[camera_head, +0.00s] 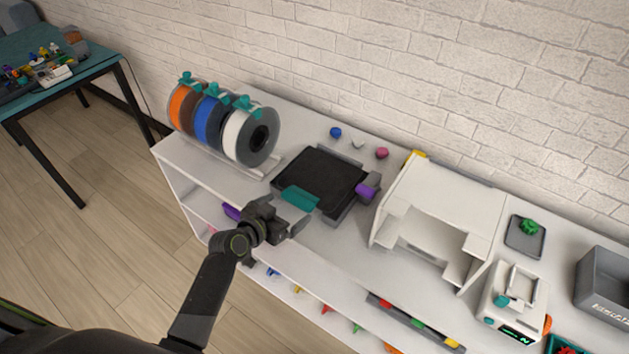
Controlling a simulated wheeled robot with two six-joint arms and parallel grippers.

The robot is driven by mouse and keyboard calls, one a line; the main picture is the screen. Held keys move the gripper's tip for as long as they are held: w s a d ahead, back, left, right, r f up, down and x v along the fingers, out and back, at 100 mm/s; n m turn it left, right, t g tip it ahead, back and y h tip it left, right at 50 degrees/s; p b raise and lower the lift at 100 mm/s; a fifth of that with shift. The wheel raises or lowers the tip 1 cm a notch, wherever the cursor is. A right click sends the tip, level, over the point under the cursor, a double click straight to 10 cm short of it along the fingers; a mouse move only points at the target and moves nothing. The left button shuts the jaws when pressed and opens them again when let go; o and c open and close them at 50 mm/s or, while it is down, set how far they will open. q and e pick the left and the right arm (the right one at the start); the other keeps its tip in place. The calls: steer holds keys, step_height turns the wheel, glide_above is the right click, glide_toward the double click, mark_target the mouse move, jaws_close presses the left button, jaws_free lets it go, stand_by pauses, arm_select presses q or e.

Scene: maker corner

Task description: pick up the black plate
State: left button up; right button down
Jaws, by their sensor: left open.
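The black plate (322,172) is square and flat and lies on the white bench top, between the spools and the white frame. A grey holder or tray shows along its edges. A teal tab (300,198) shows at its near edge, and a purple piece (367,191) sits at its right side. My left gripper (289,214) is open at the near side of the plate, close to the teal tab. I cannot tell whether it touches the tab. Nothing shows held in it. My right gripper is not in view.
Filament spools (212,118) stand left of the plate. A white printer-like frame (440,215) stands to its right. Small coloured balls (382,153) lie behind it by the brick wall. A small dark tray (524,237) with a green object and a grey bin (606,285) are farther right.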

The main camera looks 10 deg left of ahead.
arm_select(q)
steer(key=shift+x, duration=0.9)
steer(key=shift+c, duration=0.4)
steer(key=c, duration=0.6)
step_height(320, 180, up, 10)
steer(key=shift+r, duration=0.1)
